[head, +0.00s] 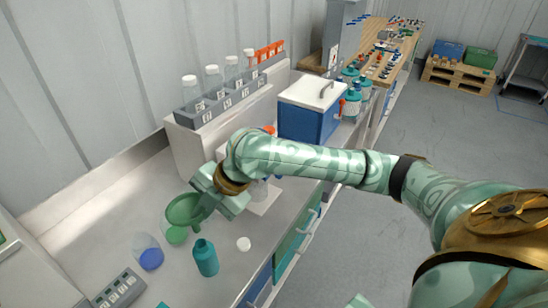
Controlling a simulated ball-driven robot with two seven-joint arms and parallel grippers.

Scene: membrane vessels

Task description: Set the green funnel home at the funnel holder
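The green funnel (181,208) is at the fingers of my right gripper (206,198), which appears shut on its right side. The funnel's wide mouth faces up, and it is above or just in front of a clear vessel with green contents (176,235). I cannot tell whether its stem touches that vessel. A white base plate (264,200) shows beneath my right arm, with clear glassware partly hidden on it. I cannot make out the funnel holder for certain; my arm covers that area.
A blue-filled flask (150,258), a teal bottle (205,258) and a white cap (243,244) stand near the funnel. A bottle rack (222,104) and a blue cooler box (306,110) stand behind. The bench between flask and wall is clear.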

